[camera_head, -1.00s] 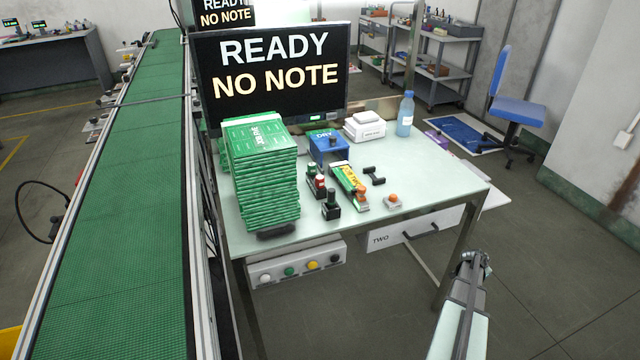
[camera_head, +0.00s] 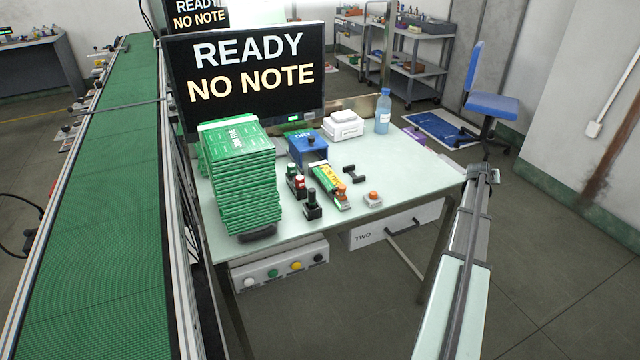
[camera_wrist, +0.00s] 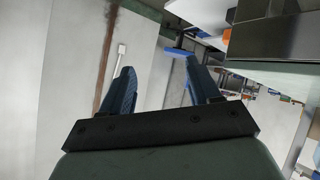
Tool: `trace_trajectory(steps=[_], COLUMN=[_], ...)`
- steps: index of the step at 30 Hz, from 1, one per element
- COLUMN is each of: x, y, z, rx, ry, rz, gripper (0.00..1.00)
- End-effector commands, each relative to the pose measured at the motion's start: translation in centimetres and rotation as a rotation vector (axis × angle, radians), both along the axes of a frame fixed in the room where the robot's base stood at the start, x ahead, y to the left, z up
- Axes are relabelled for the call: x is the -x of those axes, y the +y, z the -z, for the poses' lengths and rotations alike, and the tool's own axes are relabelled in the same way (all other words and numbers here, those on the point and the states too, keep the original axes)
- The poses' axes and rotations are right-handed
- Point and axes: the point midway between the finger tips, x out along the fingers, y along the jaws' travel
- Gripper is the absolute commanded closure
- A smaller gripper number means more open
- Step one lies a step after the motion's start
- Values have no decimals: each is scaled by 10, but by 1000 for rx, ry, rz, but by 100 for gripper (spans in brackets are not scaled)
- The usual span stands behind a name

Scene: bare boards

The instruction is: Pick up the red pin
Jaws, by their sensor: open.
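A small red piece (camera_head: 299,182), which seems to be the red pin, stands upright in a dark base on the table (camera_head: 390,165), right of the tall green stack. A green-topped piece (camera_head: 291,169) is just behind it. My gripper (camera_wrist: 160,82) is open and empty in the wrist view, its two dark blue fingers apart, facing the wall and floor. In the head view my arm's end (camera_head: 484,172) is past the table's right edge, well away from the red piece. The red piece is not visible in the wrist view.
The green stack (camera_head: 240,185) stands left of the red piece. A monitor (camera_head: 250,80) stands behind.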

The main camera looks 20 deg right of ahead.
Motion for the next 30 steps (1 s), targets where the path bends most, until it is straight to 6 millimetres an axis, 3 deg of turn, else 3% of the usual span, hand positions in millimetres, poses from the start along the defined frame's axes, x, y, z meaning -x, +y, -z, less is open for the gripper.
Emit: trace_trajectory(steps=[5, 9, 15, 24, 30], x=[-62, -114, -169, -216, -223], y=[43, 103, 206, 378, 495], z=[-47, -73, -91, -119, -143], rx=[44, 18, -99, -297, -419], ry=[190, 320, 435, 594, 720], rz=[-201, -356, -518, -751, -923], gripper=[38, 38, 38, 38, 38])
